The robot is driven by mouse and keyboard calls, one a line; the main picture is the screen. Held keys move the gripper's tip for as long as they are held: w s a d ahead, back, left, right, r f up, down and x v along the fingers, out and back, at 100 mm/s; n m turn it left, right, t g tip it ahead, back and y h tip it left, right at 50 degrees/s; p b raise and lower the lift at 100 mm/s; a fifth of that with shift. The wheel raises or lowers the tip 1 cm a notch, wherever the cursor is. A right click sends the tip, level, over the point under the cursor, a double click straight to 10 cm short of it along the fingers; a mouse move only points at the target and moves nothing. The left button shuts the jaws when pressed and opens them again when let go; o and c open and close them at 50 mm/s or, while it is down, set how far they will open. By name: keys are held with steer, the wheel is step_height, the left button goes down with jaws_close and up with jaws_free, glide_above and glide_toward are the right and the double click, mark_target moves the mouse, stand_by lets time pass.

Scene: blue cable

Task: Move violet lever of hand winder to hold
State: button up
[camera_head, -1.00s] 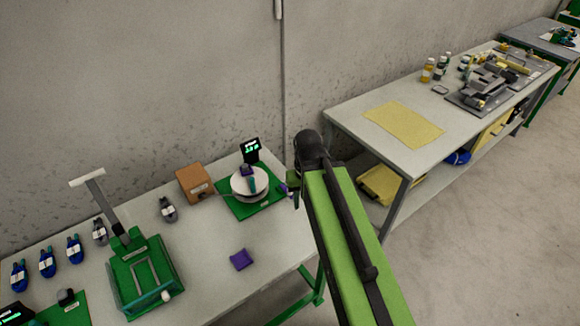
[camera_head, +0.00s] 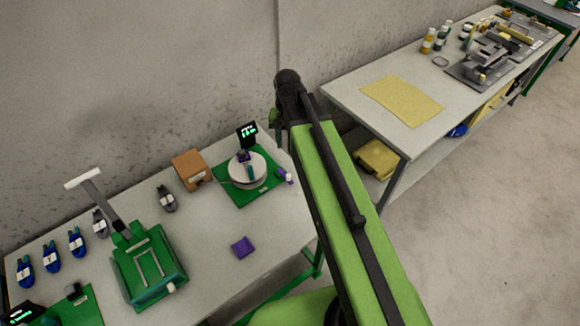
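The hand winder stands on the near table, on a green base (camera_head: 232,192) with a round white disc (camera_head: 238,178) and a small dark display (camera_head: 247,135). A small violet lever with a pale end (camera_head: 284,176) sits at the base's right edge; its exact setting is too small to tell. My green and black arm rises just right of the winder, clear of the lever in the picture. The fingers of my gripper are hidden behind the arm, so their opening does not show.
A brown box (camera_head: 191,170) stands left of the winder. A green fixture with a raised handle (camera_head: 150,268), several blue and grey tools and a violet piece (camera_head: 243,247) are on the same table (camera_head: 215,275). A second table (camera_head: 385,127) stands at the right.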

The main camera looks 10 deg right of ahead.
mark_target(288, 175)
step_height(288, 175, down, 18)
steer(key=b, duration=1.8)
steer(key=shift+s, duration=0.1)
steer(key=shift+r, duration=0.15)
jaws_close()
